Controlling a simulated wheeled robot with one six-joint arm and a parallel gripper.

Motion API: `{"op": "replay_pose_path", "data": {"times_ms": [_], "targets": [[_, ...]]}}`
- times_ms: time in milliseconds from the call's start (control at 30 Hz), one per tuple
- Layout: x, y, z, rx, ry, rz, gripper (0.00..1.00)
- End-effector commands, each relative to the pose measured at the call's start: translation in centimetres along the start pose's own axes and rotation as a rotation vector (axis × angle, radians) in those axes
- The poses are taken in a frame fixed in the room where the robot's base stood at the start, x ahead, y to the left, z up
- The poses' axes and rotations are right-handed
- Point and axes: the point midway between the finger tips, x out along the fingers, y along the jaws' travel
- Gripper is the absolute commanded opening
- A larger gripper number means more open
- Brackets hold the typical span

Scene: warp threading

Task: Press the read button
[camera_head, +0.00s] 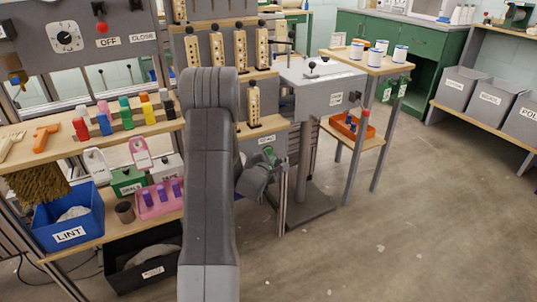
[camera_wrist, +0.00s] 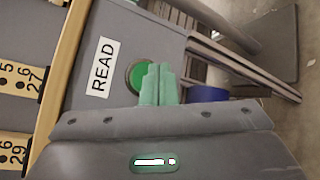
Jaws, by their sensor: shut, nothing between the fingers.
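The read button (camera_wrist: 137,73) is a round green button with a dark rim, set in a grey panel beside a white READ label (camera_wrist: 102,67) in the wrist view. My gripper (camera_wrist: 158,68) has its green fingers closed together and empty. Their tips overlap the right part of the button in the picture and hide some of it; I cannot tell whether they touch it. In the head view, my wrist and gripper (camera_head: 269,156) are at the right of my arm, by the grey panel under the wooden shelf. The button cannot be made out clearly there.
Wooden number strips (camera_wrist: 15,80) stand left of the label. In the head view, a wooden shelf (camera_head: 265,126) is just above my gripper. A grey pedestal machine (camera_head: 322,92) stands close on the right. The floor (camera_head: 400,230) at the right is mostly clear.

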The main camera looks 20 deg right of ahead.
Motion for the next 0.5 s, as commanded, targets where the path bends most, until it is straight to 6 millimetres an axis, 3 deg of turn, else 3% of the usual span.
{"op": "replay_pose_path", "data": {"times_ms": [233, 500], "targets": [[-0.2, -0.2, 0.2, 0.0, -0.001, 0.0, 0.0], [-2.0, -1.6, 1.5, 0.0, -0.001, 0.0, 0.0]]}}
